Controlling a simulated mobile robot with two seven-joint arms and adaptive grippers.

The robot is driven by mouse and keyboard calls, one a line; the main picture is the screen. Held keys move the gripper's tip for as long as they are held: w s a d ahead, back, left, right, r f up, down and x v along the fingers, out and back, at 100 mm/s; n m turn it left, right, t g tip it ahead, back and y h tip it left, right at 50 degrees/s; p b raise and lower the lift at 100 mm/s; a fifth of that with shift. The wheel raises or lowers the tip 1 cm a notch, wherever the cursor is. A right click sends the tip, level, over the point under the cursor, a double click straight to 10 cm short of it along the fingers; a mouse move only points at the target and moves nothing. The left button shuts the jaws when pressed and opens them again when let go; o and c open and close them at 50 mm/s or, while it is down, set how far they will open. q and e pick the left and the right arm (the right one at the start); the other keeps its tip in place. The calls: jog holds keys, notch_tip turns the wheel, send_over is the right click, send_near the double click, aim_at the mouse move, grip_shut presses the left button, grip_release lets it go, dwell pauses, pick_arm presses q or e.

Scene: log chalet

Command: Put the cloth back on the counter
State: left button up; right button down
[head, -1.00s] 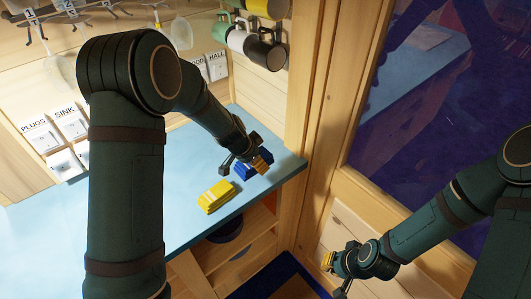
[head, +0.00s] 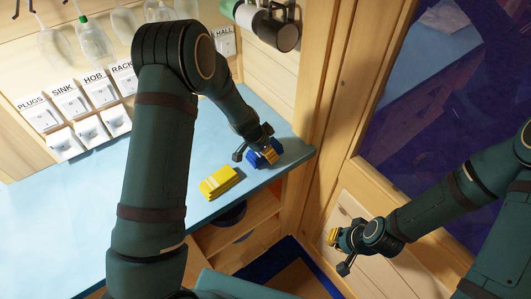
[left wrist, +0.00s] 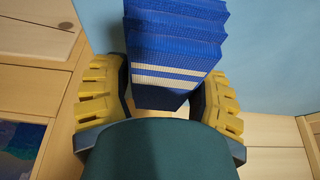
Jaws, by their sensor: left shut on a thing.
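The blue folded cloth (head: 264,159) is at the right end of the light blue counter (head: 165,208). In the left wrist view the cloth (left wrist: 176,52), with pale stripes, stands between the yellow-padded fingers of my left gripper (left wrist: 158,100). My left gripper (head: 258,150) is shut on it from above. I cannot tell whether the cloth touches the counter. My right gripper (head: 338,252) is low by the pale wooden drawers, away from the counter. Its fingers look apart, with nothing seen between them.
A yellow folded stack (head: 219,183) lies on the counter left of the cloth. Labelled switches (head: 100,94) line the back wall, and mugs (head: 268,28) hang above. A wooden post (head: 325,120) stands just past the counter's right end. Open shelves (head: 240,240) are below.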

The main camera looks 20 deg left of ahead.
pick_arm(q)
jog(key=shift+f, duration=0.75)
jog(key=o, duration=1.1)
jog(key=p+v, duration=0.1)
jog(key=v, duration=1.1)
jog(key=shift+w+r, duration=0.1)
